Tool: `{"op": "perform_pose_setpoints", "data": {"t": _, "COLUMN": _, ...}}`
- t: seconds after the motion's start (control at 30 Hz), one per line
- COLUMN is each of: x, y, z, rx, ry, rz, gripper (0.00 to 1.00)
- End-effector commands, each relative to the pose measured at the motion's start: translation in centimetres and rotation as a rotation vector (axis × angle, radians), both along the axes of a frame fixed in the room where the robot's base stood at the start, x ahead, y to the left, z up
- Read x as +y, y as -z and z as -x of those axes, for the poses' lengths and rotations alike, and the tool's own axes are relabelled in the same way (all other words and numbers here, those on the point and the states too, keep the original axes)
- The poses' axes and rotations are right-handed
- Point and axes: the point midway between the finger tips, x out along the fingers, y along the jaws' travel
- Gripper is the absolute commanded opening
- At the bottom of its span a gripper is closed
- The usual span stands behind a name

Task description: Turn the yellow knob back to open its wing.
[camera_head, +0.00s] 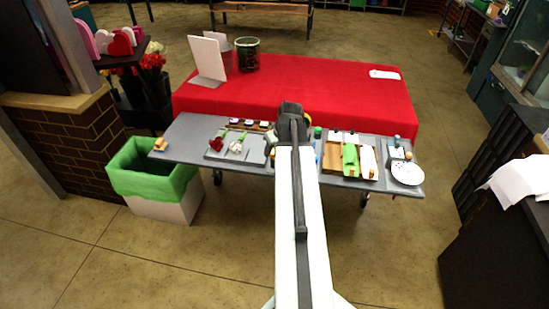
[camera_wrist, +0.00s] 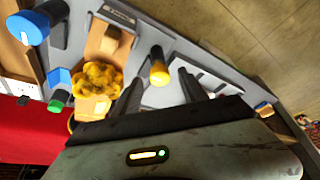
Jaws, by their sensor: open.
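A yellow knob (camera_wrist: 158,66) shows in the wrist view, an upright cylinder on a grey fixture. My gripper (camera_wrist: 160,77) is open, with its two dark fingers apart and the knob showing in the gap between their tips. I cannot tell whether either finger touches it. Left of the knob, a yellow flower (camera_wrist: 97,78) lies among wooden blocks (camera_wrist: 107,40) on the fixture. I cannot tell which piece is the knob's wing or how far it is turned. In the head view my gripper (camera_head: 291,108) is over the grey table and my arm hides the knob.
The grey table (camera_head: 185,135) holds a red flower (camera_head: 216,144), a wooden tray (camera_head: 331,163) and a white plate (camera_head: 407,173). A red-covered table (camera_head: 310,85) stands behind. A green-lined bin (camera_head: 150,178) is at left.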

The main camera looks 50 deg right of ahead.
Motion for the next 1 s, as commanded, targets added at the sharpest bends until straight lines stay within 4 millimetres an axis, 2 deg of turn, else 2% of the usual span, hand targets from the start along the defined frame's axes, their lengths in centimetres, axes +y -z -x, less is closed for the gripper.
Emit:
{"op": "perform_pose_setpoints", "data": {"t": 0.03, "x": -0.11, "y": 1.13, "z": -0.30, "rx": 0.000, "ry": 0.000, "rz": 0.000, "gripper": 0.50}}
{"op": "perform_pose_setpoints", "data": {"t": 0.07, "x": -0.12, "y": 1.25, "z": -0.38, "rx": 0.000, "ry": 0.000, "rz": 0.000, "gripper": 0.50}}
{"op": "perform_pose_setpoints", "data": {"t": 0.3, "x": -0.07, "y": 1.02, "z": -0.49, "rx": 0.000, "ry": 0.000, "rz": 0.000, "gripper": 0.50}}
{"op": "perform_pose_setpoints", "data": {"t": 0.33, "x": -0.06, "y": 1.01, "z": -0.49, "rx": 0.000, "ry": -0.001, "rz": 0.000, "gripper": 0.47}}
{"op": "perform_pose_setpoints", "data": {"t": 0.5, "x": -0.03, "y": 1.01, "z": -0.49, "rx": 0.000, "ry": -0.001, "rz": -0.001, "gripper": 0.00}}
{"op": "perform_pose_setpoints", "data": {"t": 0.77, "x": -0.18, "y": 1.00, "z": -0.54, "rx": 0.000, "ry": -0.015, "rz": 0.002, "gripper": 0.00}}
{"op": "perform_pose_setpoints", "data": {"t": 1.0, "x": -0.22, "y": 1.01, "z": -0.56, "rx": 0.000, "ry": -0.111, "rz": 0.001, "gripper": 0.00}}
